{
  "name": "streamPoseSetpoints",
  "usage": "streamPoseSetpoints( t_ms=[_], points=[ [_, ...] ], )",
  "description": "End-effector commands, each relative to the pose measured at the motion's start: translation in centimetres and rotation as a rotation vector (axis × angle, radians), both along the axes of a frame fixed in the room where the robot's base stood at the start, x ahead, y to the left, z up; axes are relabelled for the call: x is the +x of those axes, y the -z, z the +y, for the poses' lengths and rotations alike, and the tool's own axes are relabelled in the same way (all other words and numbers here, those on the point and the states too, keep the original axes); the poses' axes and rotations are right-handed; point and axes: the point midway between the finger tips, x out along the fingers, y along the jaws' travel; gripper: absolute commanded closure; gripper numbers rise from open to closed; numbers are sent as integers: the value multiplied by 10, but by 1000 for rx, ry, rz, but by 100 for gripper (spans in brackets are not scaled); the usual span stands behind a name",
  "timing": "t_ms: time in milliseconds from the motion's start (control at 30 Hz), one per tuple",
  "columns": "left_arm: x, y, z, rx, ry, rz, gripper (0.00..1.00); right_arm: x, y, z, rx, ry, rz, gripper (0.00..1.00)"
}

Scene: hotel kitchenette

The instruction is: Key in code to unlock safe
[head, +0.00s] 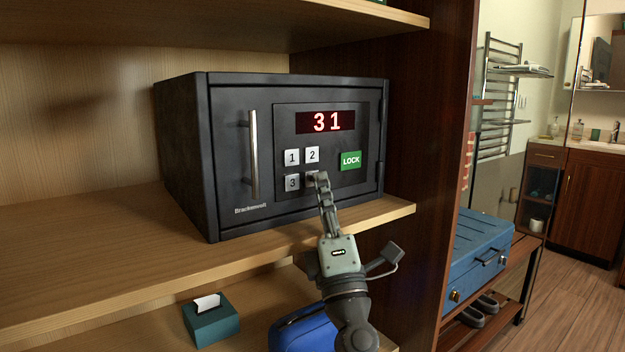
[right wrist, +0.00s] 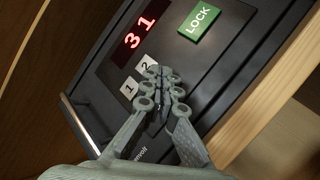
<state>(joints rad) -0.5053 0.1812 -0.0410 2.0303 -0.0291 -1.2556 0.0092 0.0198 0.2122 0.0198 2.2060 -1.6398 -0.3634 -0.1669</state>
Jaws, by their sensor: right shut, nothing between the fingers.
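A black safe (head: 230,150) stands on a wooden shelf, its door shut, with a silver bar handle (head: 253,155) at the left of the door. Its red display (head: 332,122) reads 31. White keys 1 (head: 292,157), 2 (head: 312,155) and 3 (head: 292,182) show beside a green LOCK button (head: 351,161). My right gripper (head: 317,176) is shut and empty, its tips over the key right of 3, which they mostly hide. In the right wrist view the closed fingers (right wrist: 165,75) lie just below key 2 (right wrist: 147,63). I cannot tell whether they touch the panel. My left gripper is not in view.
The shelf's front edge (head: 395,211) runs beneath the safe, and another shelf (head: 220,25) is above it. A teal tissue box (head: 211,322) and a blue bag (head: 300,330) are below. A dark wooden side panel (head: 425,150) stands to the right, with a blue case (head: 480,250) beyond it.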

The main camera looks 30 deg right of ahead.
Motion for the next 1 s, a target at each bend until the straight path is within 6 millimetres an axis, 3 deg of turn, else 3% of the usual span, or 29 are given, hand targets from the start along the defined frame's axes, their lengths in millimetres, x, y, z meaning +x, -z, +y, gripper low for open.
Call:
streamPoseSetpoints(
  t_ms=[1000],
  points=[
    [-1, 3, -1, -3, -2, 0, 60, 6, 0, 1, 0, -1, 0, 100]
  ],
)
